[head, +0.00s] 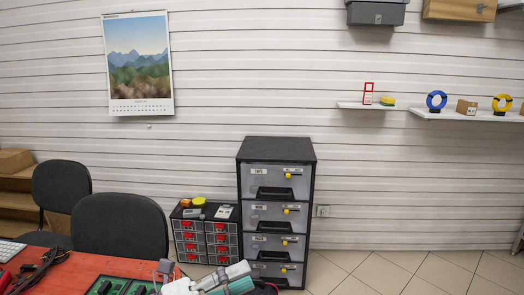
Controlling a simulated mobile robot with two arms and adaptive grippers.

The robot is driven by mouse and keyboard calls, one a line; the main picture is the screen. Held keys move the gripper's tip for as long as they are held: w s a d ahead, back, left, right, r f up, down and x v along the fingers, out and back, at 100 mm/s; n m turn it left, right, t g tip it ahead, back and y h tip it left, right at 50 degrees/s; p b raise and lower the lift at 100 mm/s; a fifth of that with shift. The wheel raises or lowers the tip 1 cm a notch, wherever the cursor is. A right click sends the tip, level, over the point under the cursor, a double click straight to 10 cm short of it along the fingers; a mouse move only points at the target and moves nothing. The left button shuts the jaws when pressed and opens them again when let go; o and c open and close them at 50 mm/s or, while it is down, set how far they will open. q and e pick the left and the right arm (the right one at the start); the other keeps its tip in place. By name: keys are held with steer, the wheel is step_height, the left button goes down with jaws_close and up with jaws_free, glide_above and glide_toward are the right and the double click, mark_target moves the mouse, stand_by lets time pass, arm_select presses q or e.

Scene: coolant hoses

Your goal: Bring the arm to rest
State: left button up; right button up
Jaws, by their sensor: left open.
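My left gripper (166,270) shows small at the bottom edge, over the right end of the red table (75,262). It is open, and I see nothing held in it. Part of my white and teal arm shows beside it, at the bottom middle. The lower part of the arm is cut off by the frame. My right gripper is not in view. No coolant hoses can be made out.
Green circuit boards (118,287) and black cables (40,270) lie on the table. Two dark chairs (120,225) stand behind it. A drawer cabinet (277,212) and a smaller red-handled drawer unit (205,238) stand by the wall. The tiled floor (400,275) at right is clear.

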arm_select(q)
steer(key=w+a+n+t+y, duration=0.4)
steer(key=a+n+t+y, duration=0.8)
steer(key=n, duration=0.8)
steer(key=s+a+f+n+g+y, duration=0.1)
steer(key=a+f+n+y, duration=0.15)
steer(key=f+n, duration=0.2)
steer(key=s+a+f+n+g+y, duration=0.1)
steer(key=a+f+n+g+y, duration=0.1)
steer(key=f+n+y, duration=0.3)
steer(key=s+f+n+g+h, duration=0.2)
steer(key=s+f+g, duration=1.1)
steer(key=s+f, duration=0.85)
steer(key=s+f+g+p, duration=0.2)
steer(key=s+f+p, duration=0.1)
steer(key=f, duration=1.9)
steer(key=s+a+f+p, duration=0.1)
steer(key=s+a+f, duration=0.1)
steer(key=s+f, duration=1.1)
steer(key=s, duration=0.3)
steer(key=shift+s+a+f+g+y, duration=0.25)
steer(key=shift+a+f+g+y, duration=0.1)
steer(key=shift+a+f+g, duration=0.05)
